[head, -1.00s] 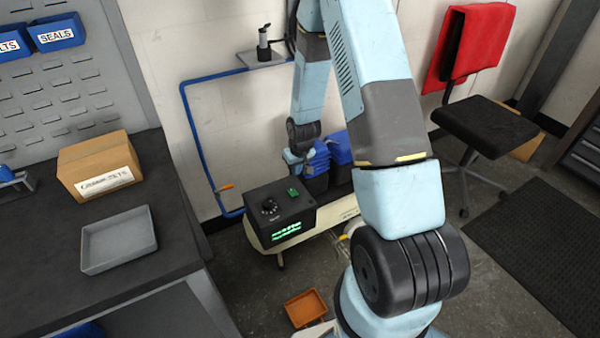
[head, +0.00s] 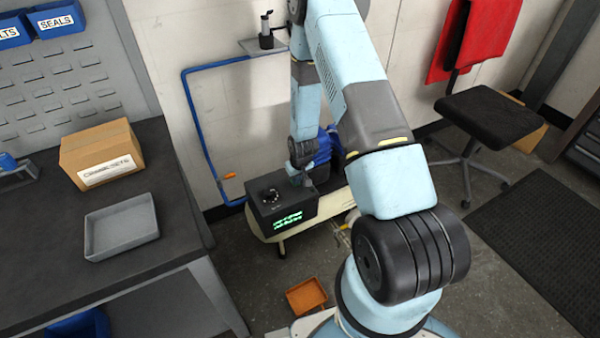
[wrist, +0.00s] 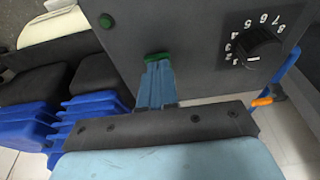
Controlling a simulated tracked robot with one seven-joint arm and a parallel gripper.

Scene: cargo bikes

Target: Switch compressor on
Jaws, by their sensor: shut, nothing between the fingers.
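The compressor (head: 262,222) stands on the floor by the wall, a cream tank with a dark control box (head: 280,208) on top. The box has a black numbered dial (head: 270,194), which also shows in the wrist view (wrist: 258,46), and a lit green display (head: 287,219). A green switch (wrist: 157,57) sits on the panel in the wrist view. My gripper (wrist: 158,66) is shut and empty, its blue fingertips at the green switch and covering part of it. They look to be touching it. In the head view my gripper (head: 299,180) hides the switch.
Blue ribbed parts (head: 322,148) sit behind the control box. A blue pipe (head: 187,110) with an orange-handled valve (head: 229,176) runs along the wall. A workbench (head: 60,250) stands at left, an orange tray (head: 306,296) lies on the floor, and a chair (head: 490,115) stands at right.

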